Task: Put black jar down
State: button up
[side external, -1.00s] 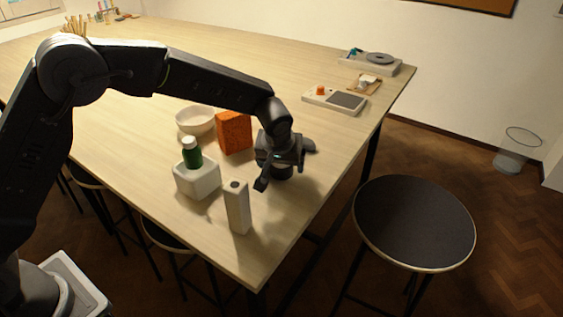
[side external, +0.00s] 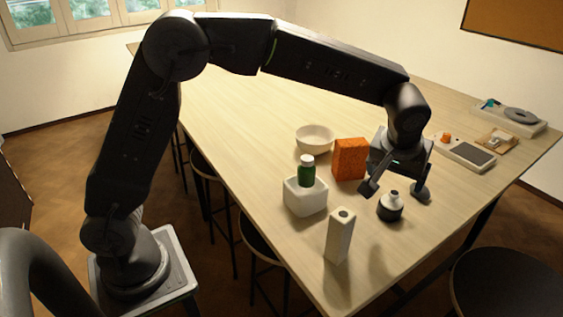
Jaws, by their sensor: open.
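The black jar (side external: 390,208), dark with a pale shoulder and a small dark neck, stands upright on the wooden table (side external: 262,125), to the right of the tall white vase. My gripper (side external: 395,191) is open just above and behind the jar. Its two fingers are spread wide, one to the left and one to the right of the jar's neck, and nothing is held between them. Whether a finger touches the jar is hard to tell, but gaps seem to show.
Left of the jar are an orange block (side external: 350,158), a white bowl (side external: 315,138), a white square pot (side external: 305,197) with a green bottle (side external: 307,172), and a tall white vase (side external: 339,236). A pale device (side external: 464,153) lies at right. A stool (side external: 505,288) stands beyond the edge.

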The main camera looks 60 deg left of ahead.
jog(key=s+a+r+m, duration=0.2)
jog(key=s+a+r, duration=0.65)
jog(key=s, duration=0.35)
jog(key=s+a+f+m, duration=0.1)
jog(key=s+a, duration=0.1)
jog(key=s, duration=0.6)
jog(key=s+a+f+m+t+h, duration=0.1)
jog(key=s+a+f, duration=0.1)
jog(key=s, duration=0.6)
jog(key=shift+s+a+f+t+h, duration=0.2)
jog(key=shift+a+t+h, duration=0.1)
jog(key=shift+a, duration=0.1)
